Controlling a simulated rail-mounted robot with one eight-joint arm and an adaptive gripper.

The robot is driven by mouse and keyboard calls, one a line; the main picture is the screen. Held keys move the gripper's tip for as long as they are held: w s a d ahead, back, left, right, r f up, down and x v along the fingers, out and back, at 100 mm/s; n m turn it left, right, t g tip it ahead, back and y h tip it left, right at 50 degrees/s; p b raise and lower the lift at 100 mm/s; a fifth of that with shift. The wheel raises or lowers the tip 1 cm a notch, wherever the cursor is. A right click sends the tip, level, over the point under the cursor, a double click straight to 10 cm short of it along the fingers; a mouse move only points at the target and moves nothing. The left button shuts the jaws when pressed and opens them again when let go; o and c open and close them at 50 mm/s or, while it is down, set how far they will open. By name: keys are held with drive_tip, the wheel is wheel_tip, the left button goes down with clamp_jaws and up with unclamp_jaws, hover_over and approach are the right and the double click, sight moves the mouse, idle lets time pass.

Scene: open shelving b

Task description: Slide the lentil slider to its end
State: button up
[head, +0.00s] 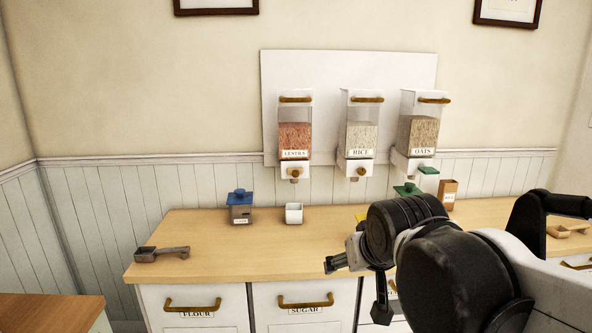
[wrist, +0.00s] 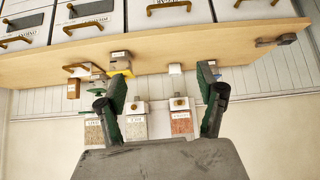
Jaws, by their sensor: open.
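The lentil dispenser (head: 295,138) hangs on the white wall board at the left of three, with orange-red lentils behind its clear front. Its slider, a white block with a brown knob (head: 295,173), is at its bottom. In the upside-down wrist view the lentil dispenser (wrist: 181,123) and its knob (wrist: 180,103) show between my fingers, towards the right one. My gripper (head: 357,286) is open and empty, in front of the counter, lower and to the right of the lentil slider and apart from it. In the wrist view my gripper (wrist: 163,82) has its fingers spread wide.
A small white cup (head: 293,214) stands on the wooden counter (head: 220,262) below the lentils. A blue-lidded grey canister (head: 240,208) and a grey scoop (head: 160,253) are to its left. Rice (head: 361,138) and oats (head: 420,135) dispensers hang to the right.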

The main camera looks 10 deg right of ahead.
sight(296, 172)
drive_tip(key=w+r+t+p, duration=0.1)
drive_tip(key=w+r+t, duration=0.15)
drive_tip(key=w, duration=1.45)
drive_tip(key=w+r+t+p, duration=0.15)
drive_tip(key=w+r, duration=0.25)
drive_tip(key=w, duration=1.3)
drive_tip(key=shift+m+t+h, duration=0.3)
drive_tip(key=shift+t+h, duration=0.1)
drive_tip(key=shift+t, duration=0.1)
drive_tip(key=shift+w+a+r+p+x, duration=0.2)
drive_tip(key=shift+a+p+x, duration=0.35)
drive_tip(key=shift+x, duration=3.7)
drive_tip(key=shift+w+a+r+p+x, duration=0.15)
drive_tip(key=shift+a+p+x, duration=0.35)
drive_tip(key=shift+x, duration=3.8)
drive_tip(key=shift+w+a+r+p+x, duration=0.1)
drive_tip(key=shift+a+r+p+x, duration=0.45)
drive_tip(key=shift+x, duration=3.7)
drive_tip(key=shift+a+f, duration=0.15)
drive_tip(key=shift+f, duration=0.1)
drive_tip(key=c, duration=1.3)
drive_tip(key=shift+o, duration=0.2)
